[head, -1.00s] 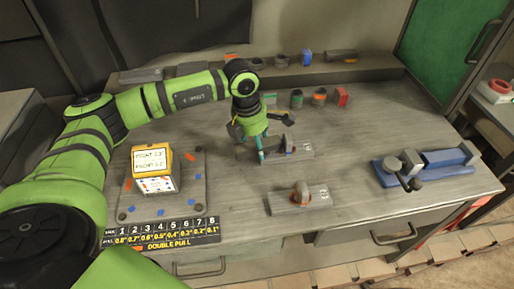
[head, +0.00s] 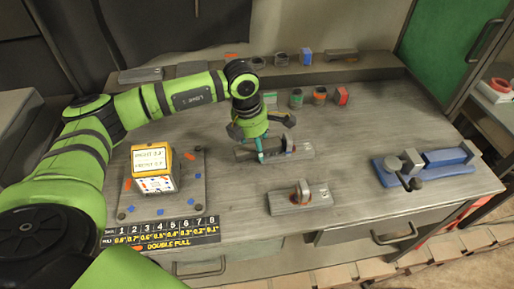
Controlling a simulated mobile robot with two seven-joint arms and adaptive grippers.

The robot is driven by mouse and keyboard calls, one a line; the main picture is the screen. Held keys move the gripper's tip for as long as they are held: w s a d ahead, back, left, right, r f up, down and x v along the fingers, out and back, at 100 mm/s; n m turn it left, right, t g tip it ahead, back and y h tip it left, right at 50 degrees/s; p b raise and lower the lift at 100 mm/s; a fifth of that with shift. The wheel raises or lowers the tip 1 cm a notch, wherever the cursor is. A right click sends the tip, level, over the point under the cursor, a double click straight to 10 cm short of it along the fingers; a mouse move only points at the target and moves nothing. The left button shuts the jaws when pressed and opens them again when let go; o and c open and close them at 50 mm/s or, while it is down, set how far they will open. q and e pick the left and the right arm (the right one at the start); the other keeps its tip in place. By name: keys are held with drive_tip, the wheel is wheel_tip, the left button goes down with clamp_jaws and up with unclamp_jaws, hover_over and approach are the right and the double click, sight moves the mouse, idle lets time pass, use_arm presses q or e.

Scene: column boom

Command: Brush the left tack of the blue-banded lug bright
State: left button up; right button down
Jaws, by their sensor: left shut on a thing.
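My left gripper (head: 261,138) reaches down over the far plate (head: 305,152) in the middle of the bench. It is shut on a slim teal tool (head: 261,151), seemingly the brush, whose lower end is at the plate. A small upright lug (head: 287,143) stands on this plate, just right of the tool. Its band colour and tacks are too small to make out, and I cannot tell if the tool touches it. A second lug (head: 303,192) with a brownish face stands on a nearer plate (head: 322,202). My right gripper is not in view.
A box with a lettered display (head: 152,170) stands on a grey board at left, behind a numbered black strip (head: 160,231). A blue vise (head: 445,160) is at right. The bench between near plate and vise is clear.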

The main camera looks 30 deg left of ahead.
use_arm(q)
drive_tip(key=shift+w+a, duration=0.3)
drive_tip(key=shift+w, duration=0.15)
drive_tip(key=shift+s+d, duration=0.7)
drive_tip(key=shift+s, duration=0.3)
drive_tip(key=shift+w+a+f+b, duration=0.1)
drive_tip(key=shift+w+a+b, duration=0.2)
drive_tip(key=shift+w+b, duration=0.2)
drive_tip(key=shift+s+a+r+p, duration=0.1)
drive_tip(key=shift+a+r+p, duration=0.05)
drive_tip(key=shift+r+p, duration=0.3)
drive_tip(key=shift+s+a+r+p, duration=0.15)
drive_tip(key=shift+r+p, duration=0.1)
drive_tip(key=shift+r, duration=0.25)
drive_tip(key=shift+s+a+r+p, duration=0.1)
drive_tip(key=shift+a+r+p, duration=0.2)
drive_tip(key=shift+r, duration=0.4)
drive_tip(key=shift+s+a+r+p, duration=0.15)
drive_tip(key=shift+r+p, duration=0.2)
drive_tip(key=shift+r, duration=0.35)
drive_tip(key=shift+s+a+r+p, duration=0.1)
drive_tip(key=shift+r+p, duration=0.25)
drive_tip(key=shift+r, duration=0.35)
